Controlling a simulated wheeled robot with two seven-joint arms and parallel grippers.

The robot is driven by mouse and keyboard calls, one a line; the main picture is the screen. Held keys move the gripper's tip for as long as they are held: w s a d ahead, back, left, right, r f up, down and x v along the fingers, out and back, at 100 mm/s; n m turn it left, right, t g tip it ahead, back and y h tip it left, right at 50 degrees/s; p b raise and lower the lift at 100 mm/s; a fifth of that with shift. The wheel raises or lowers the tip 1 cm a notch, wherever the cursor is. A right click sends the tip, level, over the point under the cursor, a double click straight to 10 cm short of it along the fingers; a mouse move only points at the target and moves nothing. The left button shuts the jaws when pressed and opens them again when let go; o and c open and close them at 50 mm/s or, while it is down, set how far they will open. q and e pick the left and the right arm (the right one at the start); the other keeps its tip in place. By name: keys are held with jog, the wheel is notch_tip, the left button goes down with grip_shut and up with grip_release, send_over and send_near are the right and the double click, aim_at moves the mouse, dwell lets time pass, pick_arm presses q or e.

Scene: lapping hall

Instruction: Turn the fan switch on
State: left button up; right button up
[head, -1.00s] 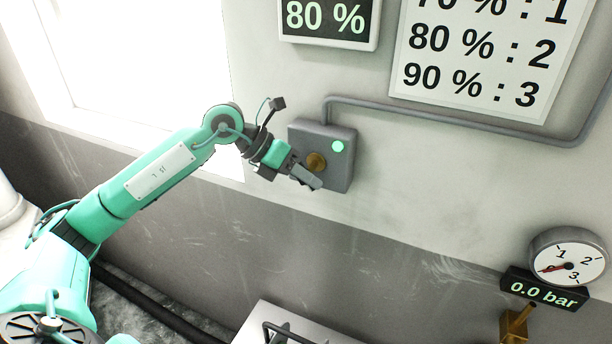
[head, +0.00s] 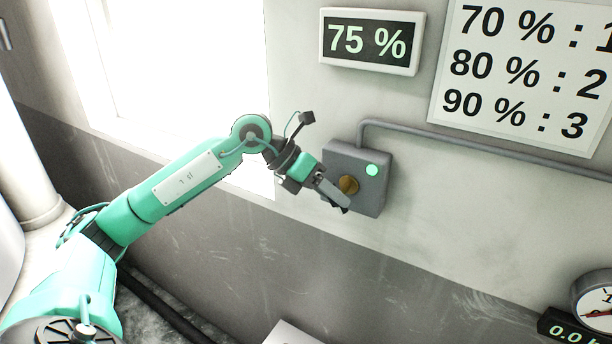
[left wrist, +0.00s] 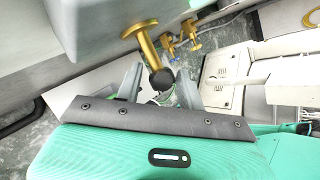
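The fan switch is a grey wall box (head: 374,205) with a round brass boss (head: 348,185) and a lit green lamp (head: 372,170). In the left wrist view, a brass lever (left wrist: 148,48) with a dark ball end (left wrist: 162,78) sticks out from the box (left wrist: 95,25). My left gripper (head: 338,197) is at the lower left of the box in the head view. In the left wrist view my left gripper (left wrist: 160,72) is open, its fingers apart on either side of the ball end; contact cannot be told. My right gripper is not in view.
A display (head: 368,42) above reads 75 %. A wall chart (head: 525,75) hangs to its right. A grey conduit (head: 470,142) runs right from the box. A dial gauge (head: 598,300) is at lower right. Brass fittings (left wrist: 188,35) show beyond the lever.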

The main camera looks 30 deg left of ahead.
pick_arm(q)
jog(key=b+v, duration=0.3)
jog(key=v, duration=0.9)
jog(key=shift+b, duration=0.3)
jog(key=shift+f, duration=0.15)
